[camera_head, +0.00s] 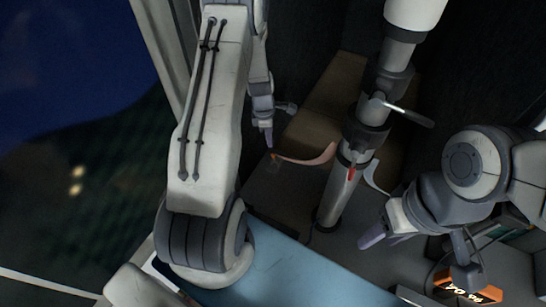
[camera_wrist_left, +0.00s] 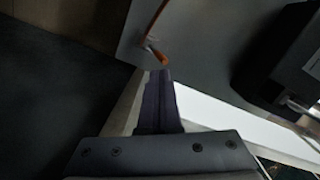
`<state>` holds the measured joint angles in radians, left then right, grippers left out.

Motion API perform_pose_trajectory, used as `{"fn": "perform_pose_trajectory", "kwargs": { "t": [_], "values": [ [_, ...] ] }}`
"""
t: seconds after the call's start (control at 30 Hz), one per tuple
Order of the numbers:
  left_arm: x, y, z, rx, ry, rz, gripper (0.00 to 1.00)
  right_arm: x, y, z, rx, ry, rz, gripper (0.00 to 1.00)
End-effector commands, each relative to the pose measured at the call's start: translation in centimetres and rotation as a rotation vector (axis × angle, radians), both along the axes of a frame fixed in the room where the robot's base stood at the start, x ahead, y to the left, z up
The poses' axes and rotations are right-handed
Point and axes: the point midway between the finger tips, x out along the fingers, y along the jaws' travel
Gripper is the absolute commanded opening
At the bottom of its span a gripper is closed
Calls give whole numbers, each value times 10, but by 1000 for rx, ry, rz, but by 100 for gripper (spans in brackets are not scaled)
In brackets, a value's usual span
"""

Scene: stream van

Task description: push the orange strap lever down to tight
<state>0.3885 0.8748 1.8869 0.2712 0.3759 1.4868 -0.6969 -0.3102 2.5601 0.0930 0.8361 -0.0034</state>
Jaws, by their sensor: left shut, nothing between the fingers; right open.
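A thin curved orange band (camera_head: 308,159) shows beside the grey post in the head view, with a small orange end (camera_head: 274,156) at its left. In the left wrist view an orange tip (camera_wrist_left: 156,54) on a thin orange line lies just beyond my left gripper (camera_wrist_left: 158,75). I cannot tell which part is the lever. My left gripper (camera_head: 268,139) is shut and empty, pointing down just above the band's left end; a small gap seems to separate them. My right gripper (camera_head: 374,238) is open and empty, right of the post's foot.
The upright post (camera_head: 336,190) carries a red mark, a dark clamp and a metal handle (camera_head: 405,112). A pale curved strip (camera_head: 372,178) is at its right. A blue surface (camera_head: 290,275) lies in front. An orange device (camera_head: 468,284) is at lower right.

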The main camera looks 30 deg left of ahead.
Motion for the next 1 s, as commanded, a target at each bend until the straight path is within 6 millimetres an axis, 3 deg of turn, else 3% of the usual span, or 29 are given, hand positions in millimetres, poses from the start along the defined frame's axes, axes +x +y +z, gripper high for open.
{"fn": "perform_pose_trajectory", "kwargs": {
  "t": [0.1, 0.4, 0.87, 1.0],
  "values": [
    [0, -1, -21, 0, 0, 1, 0, 0, 0, -19, 0, 0, -2, 50],
    [2, -3, -55, 0, 0, 2, 0, 0, 0, -50, 0, 1, -6, 50],
    [6, -8, -60, 1, -4, 1, 0, 0, 0, -54, 0, 1, -6, 50],
    [6, -7, -70, 2, -5, 2, 0, 0, 0, -61, 0, 1, -6, 50]
  ]
}}
